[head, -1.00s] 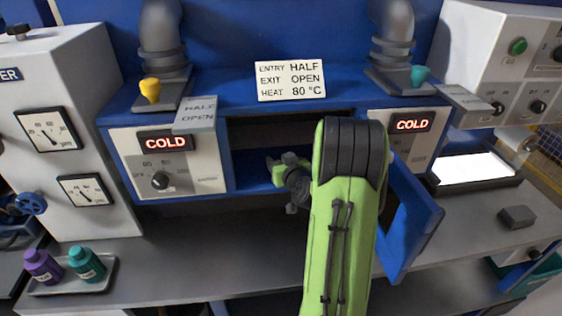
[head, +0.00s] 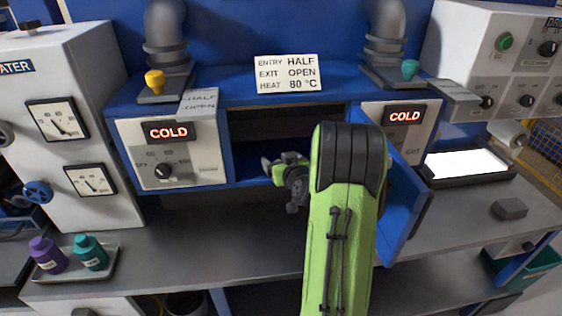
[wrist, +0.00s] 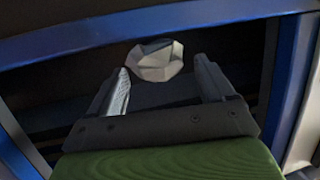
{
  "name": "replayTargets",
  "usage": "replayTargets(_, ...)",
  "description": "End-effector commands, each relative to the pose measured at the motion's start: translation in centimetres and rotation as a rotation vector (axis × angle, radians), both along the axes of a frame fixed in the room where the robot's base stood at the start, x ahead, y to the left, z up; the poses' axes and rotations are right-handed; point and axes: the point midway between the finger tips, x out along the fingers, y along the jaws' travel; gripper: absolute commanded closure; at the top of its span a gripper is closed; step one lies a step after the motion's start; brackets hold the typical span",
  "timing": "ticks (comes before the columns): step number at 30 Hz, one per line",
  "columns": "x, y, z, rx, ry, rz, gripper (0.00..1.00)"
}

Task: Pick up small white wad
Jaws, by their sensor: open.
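The small white wad (wrist: 157,62) shows in the wrist view as a pale, faceted lump inside the dark compartment. My gripper (wrist: 160,80) is open, with one finger on each side of the line to the wad. The wad lies at or just beyond the fingertips; I cannot tell whether either finger touches it. In the head view my gripper (head: 268,166) is at the opening of the blue cabinet (head: 240,98), and the wad is not visible there.
A blue door (head: 408,205) stands open right of my arm. The compartment's blue frame (wrist: 150,32) surrounds the opening closely. Purple (head: 47,255) and teal (head: 90,253) bottles stand on a tray at left. A grey block (head: 509,209) lies on the right counter.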

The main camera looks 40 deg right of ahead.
Motion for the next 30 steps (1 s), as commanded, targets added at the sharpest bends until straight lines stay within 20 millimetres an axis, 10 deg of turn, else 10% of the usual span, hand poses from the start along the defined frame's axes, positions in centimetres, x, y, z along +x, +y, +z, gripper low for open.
replayTargets(11, -1.0, 0.3, 0.3, 0.0, -0.001, -0.003, 0.17)
replayTargets(30, -13.1, 5.5, 4.1, -0.006, -0.003, -0.001, 0.17)
